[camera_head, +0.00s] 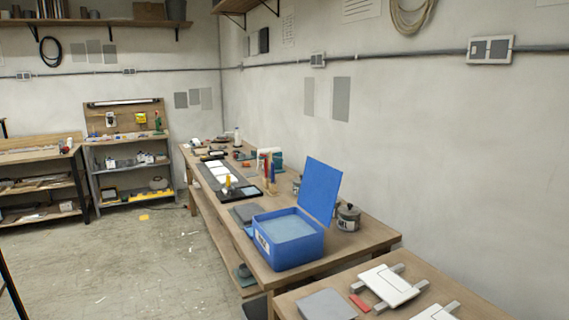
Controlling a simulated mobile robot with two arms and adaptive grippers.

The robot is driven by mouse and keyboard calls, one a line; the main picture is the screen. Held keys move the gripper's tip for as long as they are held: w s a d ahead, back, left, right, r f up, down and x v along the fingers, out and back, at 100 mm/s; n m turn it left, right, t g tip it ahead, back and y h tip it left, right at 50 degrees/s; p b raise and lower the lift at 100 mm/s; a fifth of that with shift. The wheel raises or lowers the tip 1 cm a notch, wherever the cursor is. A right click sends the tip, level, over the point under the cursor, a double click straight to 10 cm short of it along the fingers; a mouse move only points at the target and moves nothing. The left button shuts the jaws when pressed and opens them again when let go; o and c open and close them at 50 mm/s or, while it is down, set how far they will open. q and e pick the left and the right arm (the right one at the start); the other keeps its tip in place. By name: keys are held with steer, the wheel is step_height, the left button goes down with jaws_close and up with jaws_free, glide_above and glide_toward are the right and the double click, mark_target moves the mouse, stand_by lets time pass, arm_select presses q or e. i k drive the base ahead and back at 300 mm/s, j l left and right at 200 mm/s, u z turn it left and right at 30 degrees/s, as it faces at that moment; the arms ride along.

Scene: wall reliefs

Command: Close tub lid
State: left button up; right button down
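A blue tub (283,249) stands on the long wooden workbench near its front end, with a label on its left-facing side. Its blue lid (322,190) stands up open along the right side of the tub, tilted slightly back. A pale blue-grey surface shows inside the tub. Neither of my grippers shows in this view.
The wooden bench (368,237) runs along the right wall. A grey pot (348,218) stands right behind the lid. A grey tray (216,184) and several small tools lie farther back. A nearer table (290,303) holds white plates. The floor (140,260) at left is open.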

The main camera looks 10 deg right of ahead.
mark_target(320, 184)
steer(key=i+j+u, duration=0.25)
steer(key=i, duration=0.65)
steer(key=i+j+u, duration=0.2)
steer(key=i, duration=0.75)
steer(key=l, duration=0.1)
